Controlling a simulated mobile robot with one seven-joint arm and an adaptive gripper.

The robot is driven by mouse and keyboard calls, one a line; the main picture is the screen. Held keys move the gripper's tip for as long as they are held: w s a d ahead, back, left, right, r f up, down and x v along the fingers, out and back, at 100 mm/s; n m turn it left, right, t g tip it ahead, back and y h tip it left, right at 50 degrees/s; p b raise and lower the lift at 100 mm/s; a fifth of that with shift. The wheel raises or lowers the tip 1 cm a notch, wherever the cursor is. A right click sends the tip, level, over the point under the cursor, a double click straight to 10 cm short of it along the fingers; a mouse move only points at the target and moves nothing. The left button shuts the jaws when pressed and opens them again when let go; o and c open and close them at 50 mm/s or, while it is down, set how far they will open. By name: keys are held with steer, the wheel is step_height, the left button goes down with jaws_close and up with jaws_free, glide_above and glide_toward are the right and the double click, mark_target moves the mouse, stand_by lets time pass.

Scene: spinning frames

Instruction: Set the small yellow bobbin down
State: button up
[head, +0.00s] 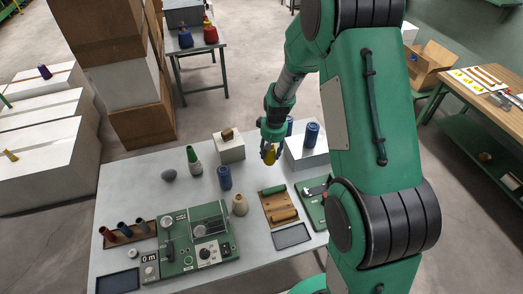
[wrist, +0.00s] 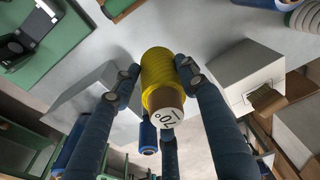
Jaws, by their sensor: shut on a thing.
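The small yellow bobbin (head: 270,157) is held by my gripper (head: 267,148) above the back right part of the grey table (head: 262,178). In the wrist view the yellow bobbin (wrist: 157,68) sits between the blue fingers of my gripper (wrist: 156,78), which are closed around its sides. Its near end is a round white label with dark printing, over a brown core. The bobbin appears clear of the table. The fingers hide part of it in the head view.
A white block with a brown piece (head: 229,147) stands left of the gripper; another white block carries a blue bobbin (head: 311,134) to the right. A blue bobbin (head: 224,177), cream cone (head: 240,205), wooden tray (head: 267,207) and green machine (head: 190,255) stand nearer. Bare tabletop lies between.

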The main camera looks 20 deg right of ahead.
mark_target(270, 157)
steer(key=shift+f, duration=2.15)
steer(key=w+d+f, duration=0.1)
steer(key=w, duration=1.5)
steer(key=shift+d+f+p, duration=0.15)
steer(key=shift+f+p, duration=0.05)
steer(key=shift+p, duration=0.2)
steer(key=shift+s+f, duration=0.1)
steer(key=shift+f, duration=0.05)
steer(key=shift+f, duration=1.65)
steer(key=shift+f, duration=0.15)
